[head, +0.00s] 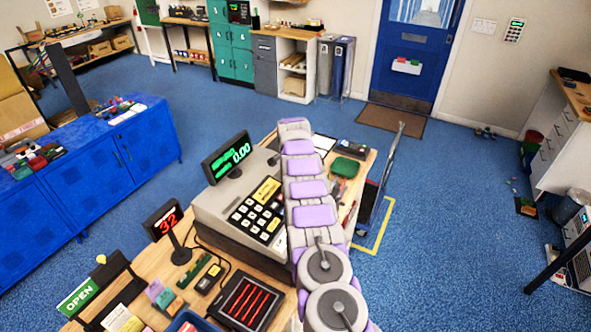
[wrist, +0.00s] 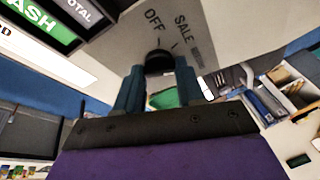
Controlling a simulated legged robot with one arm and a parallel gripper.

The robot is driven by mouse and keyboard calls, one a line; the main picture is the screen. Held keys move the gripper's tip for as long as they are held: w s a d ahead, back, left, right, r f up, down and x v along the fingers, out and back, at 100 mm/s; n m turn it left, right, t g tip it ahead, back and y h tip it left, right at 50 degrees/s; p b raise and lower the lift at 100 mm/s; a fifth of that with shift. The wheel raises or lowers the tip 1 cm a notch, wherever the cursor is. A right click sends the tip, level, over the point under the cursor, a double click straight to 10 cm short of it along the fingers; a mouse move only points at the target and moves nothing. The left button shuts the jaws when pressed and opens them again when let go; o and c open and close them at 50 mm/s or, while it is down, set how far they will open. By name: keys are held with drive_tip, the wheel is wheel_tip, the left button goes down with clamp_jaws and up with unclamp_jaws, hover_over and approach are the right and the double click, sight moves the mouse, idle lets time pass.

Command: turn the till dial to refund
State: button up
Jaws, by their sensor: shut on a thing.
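The till (head: 222,218) is a grey cash register with a lit green display (head: 227,157) and a block of keys, standing on the wooden counter. Its dial (wrist: 159,61) is a small dark knob on a pale panel in the wrist view. OFF and SALE are printed beyond the knob; a smaller marking to the right of SALE is unreadable. No refund label can be read, and I cannot tell where the knob points. My gripper (wrist: 159,76) is shut on the dial, one finger on each side. In the head view my arm hides the dial and fingers.
The counter (head: 160,262) also holds a red number display (head: 166,222), an OPEN sign (head: 77,298) and a card tray with red stripes (head: 246,302). A green item (head: 345,167) lies right of my arm. A trolley (head: 388,170) stands beyond the counter's right edge.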

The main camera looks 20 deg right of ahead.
drive_tip(key=o, duration=1)
drive_tip(key=shift+w, duration=0.1)
drive_tip(key=shift+o, duration=0.2)
drive_tip(key=shift+r, duration=0.1)
drive_tip(key=b+v, duration=0.1)
drive_tip(key=v, duration=1.6)
